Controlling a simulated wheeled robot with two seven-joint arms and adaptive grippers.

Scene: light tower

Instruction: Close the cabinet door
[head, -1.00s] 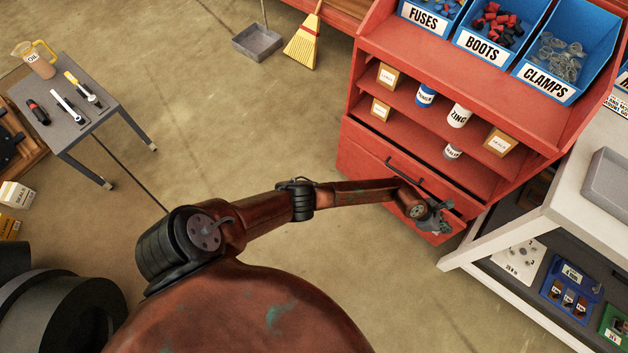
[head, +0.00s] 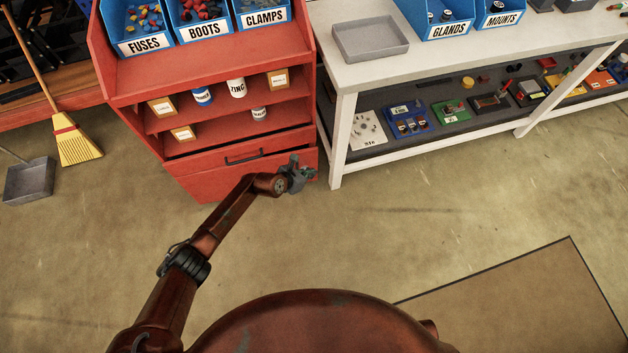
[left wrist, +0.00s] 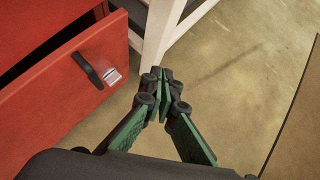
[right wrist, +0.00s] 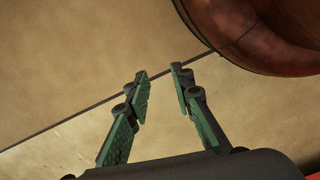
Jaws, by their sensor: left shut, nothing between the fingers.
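The red cabinet (head: 215,62) stands at the upper left of the head view, with open shelves and a front panel (head: 232,158) below them carrying a dark bar handle (head: 244,157). In the left wrist view the red front panel (left wrist: 45,100) with its black handle (left wrist: 88,71) stands out from the cabinet, with a dark gap behind its top edge. My left gripper (head: 298,168) is shut and empty in front of the cabinet's lower right corner. Its closed fingertips (left wrist: 164,76) are right of the handle, apart from it. My right gripper (right wrist: 160,82) is open and empty above the floor.
A white workbench (head: 341,130) stands close right of the cabinet, its leg near my left gripper. A grey tray (head: 370,40) is on it. A yellow broom (head: 76,142) and dustpan (head: 28,180) are left of the cabinet. The floor in front is clear, with a brown mat (head: 510,300).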

